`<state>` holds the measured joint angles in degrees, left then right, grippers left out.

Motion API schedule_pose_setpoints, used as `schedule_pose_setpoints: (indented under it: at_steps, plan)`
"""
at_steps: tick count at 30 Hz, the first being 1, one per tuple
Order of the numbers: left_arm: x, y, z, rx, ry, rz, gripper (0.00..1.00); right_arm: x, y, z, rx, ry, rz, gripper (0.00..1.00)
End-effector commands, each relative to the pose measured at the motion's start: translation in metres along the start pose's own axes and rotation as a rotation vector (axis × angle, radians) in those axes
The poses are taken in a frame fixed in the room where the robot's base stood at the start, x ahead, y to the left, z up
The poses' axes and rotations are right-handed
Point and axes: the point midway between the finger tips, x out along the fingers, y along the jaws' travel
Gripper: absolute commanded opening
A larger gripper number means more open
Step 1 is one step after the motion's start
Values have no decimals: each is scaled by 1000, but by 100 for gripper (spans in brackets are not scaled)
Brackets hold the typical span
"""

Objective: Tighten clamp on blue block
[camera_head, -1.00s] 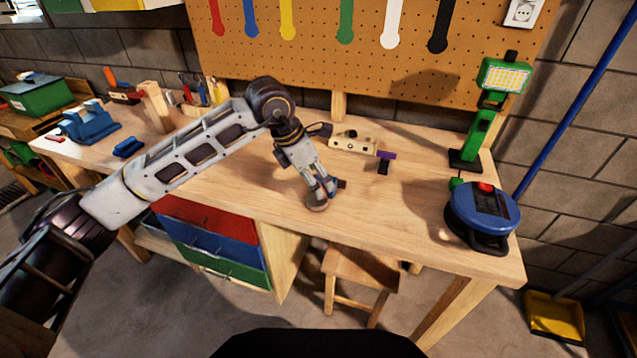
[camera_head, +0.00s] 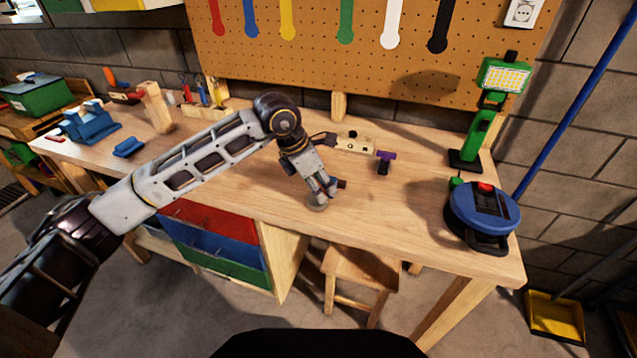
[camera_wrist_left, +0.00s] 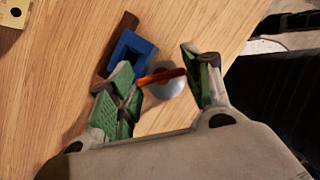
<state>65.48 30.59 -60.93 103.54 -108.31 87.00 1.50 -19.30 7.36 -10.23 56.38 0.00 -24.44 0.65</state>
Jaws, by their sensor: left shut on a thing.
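A small blue block (camera_wrist_left: 133,52) with a square opening and a dark brown bar (camera_wrist_left: 122,28) beside it shows at the bench's front edge in the left wrist view. A grey metal disc (camera_wrist_left: 168,88) and an orange-brown clamp handle (camera_wrist_left: 160,75) lie just beside the block. My left gripper (camera_wrist_left: 163,84) has its green-padded fingers on either side of this handle and is shut on it. In the head view my left gripper (camera_head: 325,188) points down at the front edge, the grey disc (camera_head: 316,203) below it. It mostly hides the blue block there. My right gripper is not in view.
A blue round device (camera_head: 480,215) and a green work lamp (camera_head: 478,130) stand on the bench's right side. A wooden block with holes (camera_head: 355,145) and a purple-topped piece (camera_head: 385,158) lie behind the gripper. A wooden stool (camera_head: 362,270) stands under the front edge.

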Motion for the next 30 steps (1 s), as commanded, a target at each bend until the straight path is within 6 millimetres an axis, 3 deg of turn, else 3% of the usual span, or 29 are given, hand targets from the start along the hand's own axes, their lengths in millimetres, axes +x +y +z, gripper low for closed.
schedule_pose_setpoints:
  at_steps: [11, 30]
  plan:
    - [0, 1, 0, 31, 1, -12, 26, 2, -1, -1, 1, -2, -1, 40]
    - [1, 3, 0, 332, 2, -137, 26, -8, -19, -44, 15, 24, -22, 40]
